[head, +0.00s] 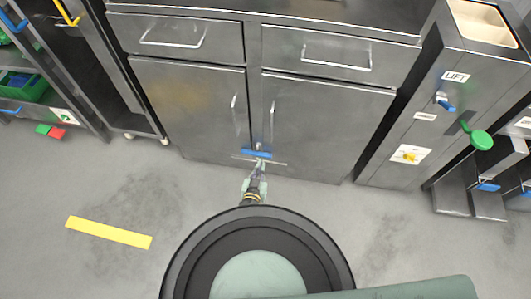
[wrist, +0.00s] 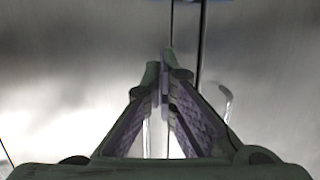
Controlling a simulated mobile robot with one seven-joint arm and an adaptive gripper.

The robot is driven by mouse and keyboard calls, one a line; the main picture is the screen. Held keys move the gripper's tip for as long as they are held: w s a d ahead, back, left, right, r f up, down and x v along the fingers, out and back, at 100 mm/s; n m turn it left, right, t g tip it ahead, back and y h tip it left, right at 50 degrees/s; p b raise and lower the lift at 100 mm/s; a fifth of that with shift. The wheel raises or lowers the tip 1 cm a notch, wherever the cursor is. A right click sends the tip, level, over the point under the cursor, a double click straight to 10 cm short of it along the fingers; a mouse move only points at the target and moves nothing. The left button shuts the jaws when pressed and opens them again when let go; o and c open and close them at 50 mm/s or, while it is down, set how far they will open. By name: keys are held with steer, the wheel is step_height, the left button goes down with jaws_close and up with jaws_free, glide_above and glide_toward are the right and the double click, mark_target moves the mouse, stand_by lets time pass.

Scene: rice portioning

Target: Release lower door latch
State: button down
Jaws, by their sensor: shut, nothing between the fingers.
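The lower door latch (head: 257,153) is a blue bar on a thin metal strip, low across the seam between the two steel cabinet doors. The left door (head: 190,105) and right door (head: 325,125) stand closed, with only a dark narrow seam between them. My gripper (head: 261,165) is low in front of the seam, just below the blue bar in the head view; I cannot tell whether it touches it. In the wrist view my gripper (wrist: 162,70) has its fingertips together, pointing at the doors, with nothing seen between them. The blue bar is not recognisable there.
Vertical handles show on the left door (head: 234,115) and right door (head: 272,115). Two drawers (head: 180,38) sit above. A steel unit marked LIFT (head: 410,125) with a green knob (head: 481,140) stands at right. Shelving stands at left. Floor with a yellow strip (head: 108,232) is clear.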

steer(key=shift+w, duration=0.1)
steer(key=b, duration=0.2)
glide_above(267, 149)
steer(key=s, duration=0.3)
steer(key=shift+a+f, duration=0.25)
steer(key=shift+f, duration=0.35)
steer(key=shift+a+f, duration=0.2)
steer(key=shift+f, duration=0.4)
step_height(267, 149, down, 4)
steer(key=shift+s+r+b, duration=0.15)
steer(key=shift+r+b, duration=0.05)
steer(key=shift+b, duration=0.5)
steer(key=shift+f, duration=0.15)
steer(key=shift+f+b, duration=0.2)
steer(key=shift+b, duration=0.35)
